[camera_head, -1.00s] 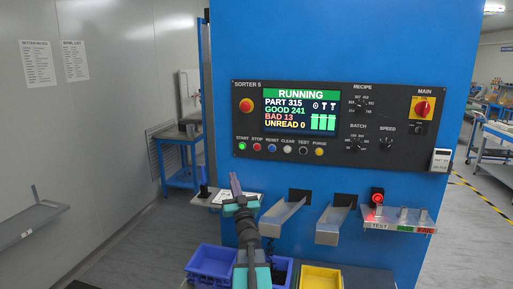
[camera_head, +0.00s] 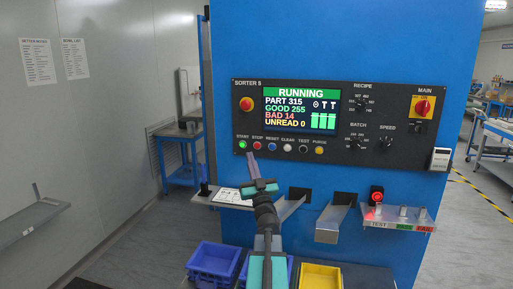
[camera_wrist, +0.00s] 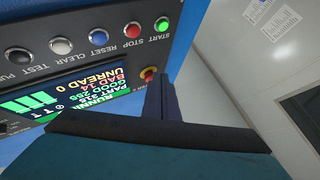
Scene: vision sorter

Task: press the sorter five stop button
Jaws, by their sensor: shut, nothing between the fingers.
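The red STOP button (camera_head: 257,145) sits second from the left in the button row on the black SORTER 5 panel (camera_head: 345,100). The green START button (camera_head: 242,145) is at its left and looks lit. My gripper (camera_head: 250,156) is shut and empty, its tip just below the row, between START and STOP in the picture. I cannot tell the gap to the panel. In the wrist view the labels are upside down; the STOP button (camera_wrist: 133,30) shows clear of my fingers (camera_wrist: 160,78). The screen (camera_head: 300,110) reads RUNNING.
A red emergency-type knob (camera_head: 246,104) is above the row. The blue RESET button (camera_head: 272,146) is right of STOP.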

